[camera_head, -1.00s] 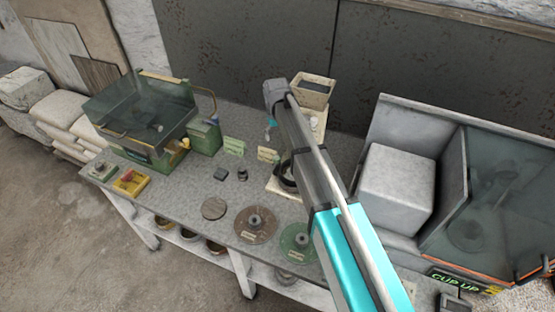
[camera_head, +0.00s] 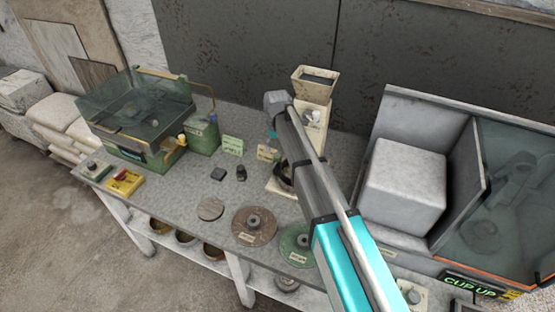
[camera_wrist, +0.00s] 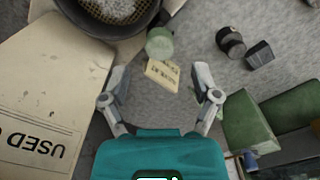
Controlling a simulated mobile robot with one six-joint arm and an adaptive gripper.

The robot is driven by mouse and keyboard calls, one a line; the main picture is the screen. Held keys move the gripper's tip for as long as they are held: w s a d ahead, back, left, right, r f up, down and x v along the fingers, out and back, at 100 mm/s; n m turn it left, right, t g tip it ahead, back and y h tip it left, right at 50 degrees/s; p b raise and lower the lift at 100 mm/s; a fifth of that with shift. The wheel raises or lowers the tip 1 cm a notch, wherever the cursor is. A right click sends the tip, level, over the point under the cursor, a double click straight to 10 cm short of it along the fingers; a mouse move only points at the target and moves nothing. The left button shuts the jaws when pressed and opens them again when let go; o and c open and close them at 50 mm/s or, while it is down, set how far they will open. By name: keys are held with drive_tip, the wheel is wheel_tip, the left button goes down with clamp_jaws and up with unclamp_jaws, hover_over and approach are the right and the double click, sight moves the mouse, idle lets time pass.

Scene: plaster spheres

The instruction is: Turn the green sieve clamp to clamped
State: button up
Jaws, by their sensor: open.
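In the wrist view a round green knob (camera_wrist: 159,43), likely the sieve clamp, sits at the rim of a dark round sieve (camera_wrist: 128,27) with mesh and pale material in it. A small cream label (camera_wrist: 162,73) lies just below the knob. My gripper (camera_wrist: 161,74) is open and empty, its two fingers spread either side of the label, with the knob beyond and between them. The clamp's setting is hard to read. In the head view my arm hides most of the gripper; part of the dark sieve ring (camera_head: 281,180) shows beside it.
A cream board marked USED (camera_wrist: 35,100) lies left in the wrist view. Small dark weights (camera_wrist: 231,42) and a green machine (camera_wrist: 255,120) are at right. In the head view, a cream hopper (camera_head: 315,82) stands behind my arm and brown (camera_head: 254,224) and green (camera_head: 296,244) discs lie in front.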

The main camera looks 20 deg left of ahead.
sight(277, 155)
drive_tip(key=shift+f+b, duration=2.05)
drive_tip(key=shift+f, duration=0.3)
clamp_jaws()
